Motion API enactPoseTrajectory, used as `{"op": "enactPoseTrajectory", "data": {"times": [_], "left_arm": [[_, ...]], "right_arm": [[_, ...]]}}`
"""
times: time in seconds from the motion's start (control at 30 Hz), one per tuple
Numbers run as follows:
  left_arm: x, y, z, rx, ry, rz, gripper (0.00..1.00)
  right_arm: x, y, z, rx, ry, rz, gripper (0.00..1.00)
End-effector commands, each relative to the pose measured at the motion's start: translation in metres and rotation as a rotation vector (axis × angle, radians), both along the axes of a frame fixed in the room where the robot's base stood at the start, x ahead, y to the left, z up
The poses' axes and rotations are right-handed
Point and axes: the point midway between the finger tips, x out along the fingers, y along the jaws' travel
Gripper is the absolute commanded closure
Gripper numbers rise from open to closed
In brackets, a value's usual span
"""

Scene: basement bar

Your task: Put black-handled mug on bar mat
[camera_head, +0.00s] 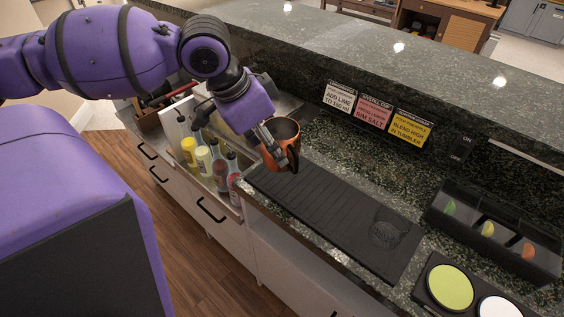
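A copper mug (286,133) with a dark interior is at the left end of the black bar mat (335,215). My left gripper (272,143) comes in from the left, and its fingers are closed against the mug's near left side. The ribbed mat lies flat along the counter's front edge and is otherwise bare. My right gripper is not in view.
Several bottles (205,162) stand in a rack left of the mat, below my arm. A garnish box (497,228) and a rimming tray (460,290) are at the right. A raised ledge (370,70) with three signs (374,112) runs behind.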

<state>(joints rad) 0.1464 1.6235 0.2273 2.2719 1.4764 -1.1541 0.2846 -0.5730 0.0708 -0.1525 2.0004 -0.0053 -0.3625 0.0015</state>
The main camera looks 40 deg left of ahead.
Motion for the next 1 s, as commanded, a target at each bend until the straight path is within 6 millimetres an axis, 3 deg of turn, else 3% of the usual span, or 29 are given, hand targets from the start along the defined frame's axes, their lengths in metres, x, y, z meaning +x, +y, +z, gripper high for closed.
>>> {"op": "enactPoseTrajectory", "data": {"times": [0.03, 0.2, 0.47, 0.7, 1.0], "left_arm": [[0.007, 0.002, -0.021, -0.001, 0.011, 0.0, 0.72], [0.028, 0.01, -0.045, 0.0, 0.006, 0.0, 0.72], [0.04, 0.015, -0.056, -0.001, 0.002, -0.001, 0.72], [0.04, 0.015, -0.087, -0.002, 0.005, -0.001, 0.72], [0.04, 0.015, -0.087, -0.001, 0.002, 0.0, 0.72]], "right_arm": [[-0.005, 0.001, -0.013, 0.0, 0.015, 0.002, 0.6], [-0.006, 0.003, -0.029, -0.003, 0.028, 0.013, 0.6], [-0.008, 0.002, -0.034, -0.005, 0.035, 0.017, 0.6], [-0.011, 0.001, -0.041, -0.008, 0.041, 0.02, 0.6], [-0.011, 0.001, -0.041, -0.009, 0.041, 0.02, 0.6]]}}
